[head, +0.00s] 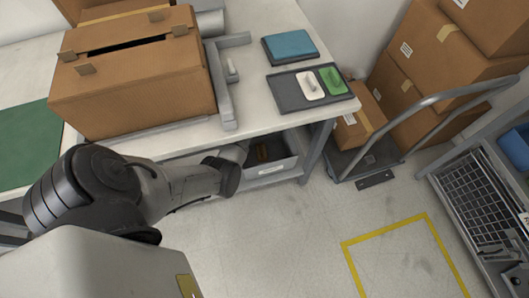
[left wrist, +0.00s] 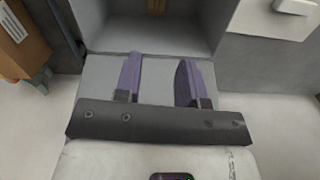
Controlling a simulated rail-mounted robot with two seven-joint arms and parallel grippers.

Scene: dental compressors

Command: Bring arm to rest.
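My left arm (head: 150,190) comes in from the lower left in the head view and reaches toward the front of the workbench. Its gripper cannot be made out there. In the left wrist view my left gripper (left wrist: 159,82) has two purple fingers spread apart with nothing between them. Beyond the fingertips is a grey open-topped compartment (left wrist: 155,37) with a small brown thing (left wrist: 157,6) at its far end. My right arm and gripper are not in view.
The workbench (head: 265,112) holds an open-slotted cardboard box (head: 140,85), a grey bracket (head: 222,85), a blue case (head: 290,46) and a dark tray (head: 288,95). Below is an open drawer (head: 272,169). A loaded cart (head: 370,158) stands right. Floor inside the yellow outline (head: 385,234) is clear.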

